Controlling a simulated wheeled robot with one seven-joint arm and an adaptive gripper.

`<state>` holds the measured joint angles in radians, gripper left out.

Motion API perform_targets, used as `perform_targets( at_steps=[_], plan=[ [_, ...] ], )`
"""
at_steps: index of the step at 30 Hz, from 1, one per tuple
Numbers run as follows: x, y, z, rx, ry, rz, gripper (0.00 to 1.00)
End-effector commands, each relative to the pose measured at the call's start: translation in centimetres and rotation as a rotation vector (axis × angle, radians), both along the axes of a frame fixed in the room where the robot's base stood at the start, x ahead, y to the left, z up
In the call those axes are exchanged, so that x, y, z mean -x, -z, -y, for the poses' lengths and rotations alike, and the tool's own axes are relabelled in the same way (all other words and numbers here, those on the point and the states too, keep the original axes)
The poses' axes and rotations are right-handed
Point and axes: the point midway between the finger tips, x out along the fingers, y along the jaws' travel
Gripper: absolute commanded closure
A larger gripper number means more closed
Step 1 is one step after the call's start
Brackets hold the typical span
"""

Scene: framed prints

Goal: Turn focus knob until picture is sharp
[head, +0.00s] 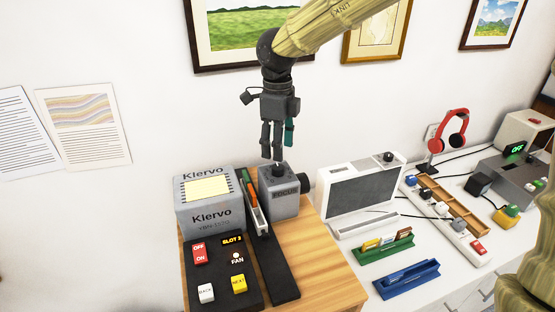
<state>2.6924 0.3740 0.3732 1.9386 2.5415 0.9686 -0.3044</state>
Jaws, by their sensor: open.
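The grey projector marked Klervo (210,209) stands on a wooden-topped stand, with a lit pale yellow panel on top. Its grey box marked FOCUS (283,198) is to the right, with a small dark knob (278,168) on top and a dark round part on its right side. My gripper (277,150) points down over the FOCUS box, its fingertips just above or at the knob. It is open. I cannot tell whether the fingers touch the knob. No projected picture that I can judge for sharpness is in view.
A slide tray (258,215) lies left of the FOCUS box. Red, yellow and white buttons sit on the front panel. A white screen device (362,188), green rack (384,247) and blue rack (407,280) are to the right. Framed prints (240,30) hang behind my arm.

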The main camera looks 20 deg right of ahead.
Motion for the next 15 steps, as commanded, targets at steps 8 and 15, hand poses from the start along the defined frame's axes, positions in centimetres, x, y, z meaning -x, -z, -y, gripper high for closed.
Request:
perform_targets(
  at_steps=[8, 15],
  plan=[
    [0.1, 4.0, 0.1, 0.002, 0.001, -0.003, 0.49],
    [0.0, 5.7, 0.1, 0.001, 0.002, 0.001, 0.49]
  ],
)
